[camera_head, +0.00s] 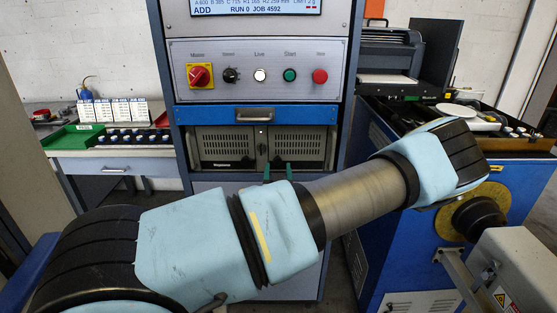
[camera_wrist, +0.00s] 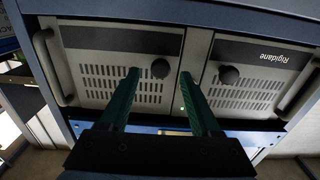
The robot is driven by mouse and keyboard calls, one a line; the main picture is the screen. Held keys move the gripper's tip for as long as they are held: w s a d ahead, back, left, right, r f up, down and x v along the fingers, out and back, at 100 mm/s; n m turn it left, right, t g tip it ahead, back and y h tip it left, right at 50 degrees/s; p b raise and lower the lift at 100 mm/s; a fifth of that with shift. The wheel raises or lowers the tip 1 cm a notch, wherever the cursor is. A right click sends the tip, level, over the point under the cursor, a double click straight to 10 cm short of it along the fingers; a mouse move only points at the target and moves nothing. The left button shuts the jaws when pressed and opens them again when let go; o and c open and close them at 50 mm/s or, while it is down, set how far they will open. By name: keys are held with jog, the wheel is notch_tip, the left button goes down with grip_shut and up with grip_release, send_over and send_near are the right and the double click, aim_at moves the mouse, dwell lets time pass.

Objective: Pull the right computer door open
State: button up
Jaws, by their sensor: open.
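The computer is a grey two-door unit in the cabinet, with vents on both doors. Its right door (camera_head: 303,146) is shut; the wrist view is upside down, so this door (camera_wrist: 115,40) is on the left there. Its dark round knob (camera_wrist: 160,68) sits near the seam between the doors. The left door (camera_head: 222,147), marked with the maker's name, is also shut, with its own knob (camera_wrist: 229,75). My gripper (camera_head: 277,168) is open, and its green fingers (camera_wrist: 159,77) appear on either side of the right door's knob. I cannot tell whether they touch it.
A blue drawer with a handle (camera_head: 254,115) and a control panel (camera_head: 258,71) with buttons are above the computer. A blue cart (camera_head: 415,245) stands close on the right. A bench (camera_head: 112,165) with a green tray is on the left. My arm crosses the foreground.

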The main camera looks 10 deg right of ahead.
aim_at(278, 163)
jog(key=shift+w+d+p, duration=0.15)
jog(key=shift+w+p, duration=0.05)
jog(key=shift+w, duration=0.65)
jog(key=shift+w+d+p, duration=0.15)
jog(key=shift+w+p, duration=0.05)
jog(key=shift+w, duration=0.65)
grip_shut()
